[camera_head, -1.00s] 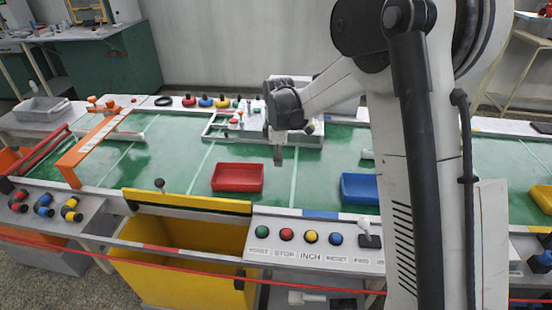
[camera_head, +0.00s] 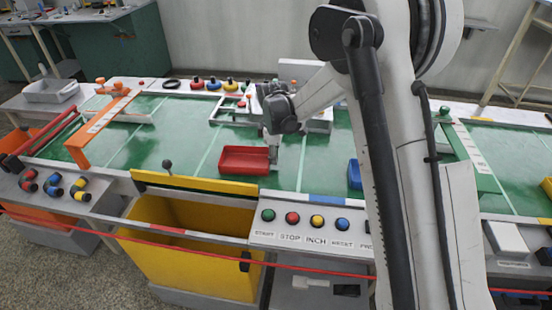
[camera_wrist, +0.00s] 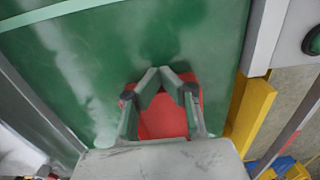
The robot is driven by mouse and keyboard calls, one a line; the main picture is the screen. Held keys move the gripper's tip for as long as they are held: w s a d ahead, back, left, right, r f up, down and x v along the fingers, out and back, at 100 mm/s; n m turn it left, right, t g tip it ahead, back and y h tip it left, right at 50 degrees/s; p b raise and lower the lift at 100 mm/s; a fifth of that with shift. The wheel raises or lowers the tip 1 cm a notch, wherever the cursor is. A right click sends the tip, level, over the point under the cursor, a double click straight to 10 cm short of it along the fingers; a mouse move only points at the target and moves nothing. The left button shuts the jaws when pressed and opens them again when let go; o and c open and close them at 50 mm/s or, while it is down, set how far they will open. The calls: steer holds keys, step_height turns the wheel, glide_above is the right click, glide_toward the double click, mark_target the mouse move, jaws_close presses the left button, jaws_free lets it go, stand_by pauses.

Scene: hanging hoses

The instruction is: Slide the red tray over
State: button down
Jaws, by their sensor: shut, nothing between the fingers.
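The red tray (camera_head: 243,160) is a shallow open box lying on the green belt (camera_head: 180,150), left of my arm in the head view. My gripper (camera_head: 273,164) points down at the tray's right end, and its fingers overlap that end in the picture. Whether they touch the tray I cannot tell. In the wrist view my gripper (camera_wrist: 161,74) has its fingertips together, with nothing held between them. Part of the red tray (camera_wrist: 163,118) shows behind and between the fingers, and the rest is hidden by the gripper body.
A blue tray (camera_head: 354,174) lies further right, partly behind my arm. An orange arch (camera_head: 100,128) spans the belt at the left, a green one (camera_head: 470,155) at the right. A yellow bin (camera_head: 190,240) stands in front. The belt left of the red tray is clear.

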mark_target(229, 162)
steer(key=w+a, duration=0.1)
steer(key=a, duration=0.4)
steer(key=w+a+b, duration=0.1)
steer(key=a, duration=0.4)
steer(key=w+a+b, duration=0.1)
steer(key=a, duration=0.4)
steer(key=shift+w+a, duration=0.35)
steer(key=shift+a, duration=0.05)
steer(key=shift+d+b, duration=0.15)
steer(key=shift+b, duration=0.15)
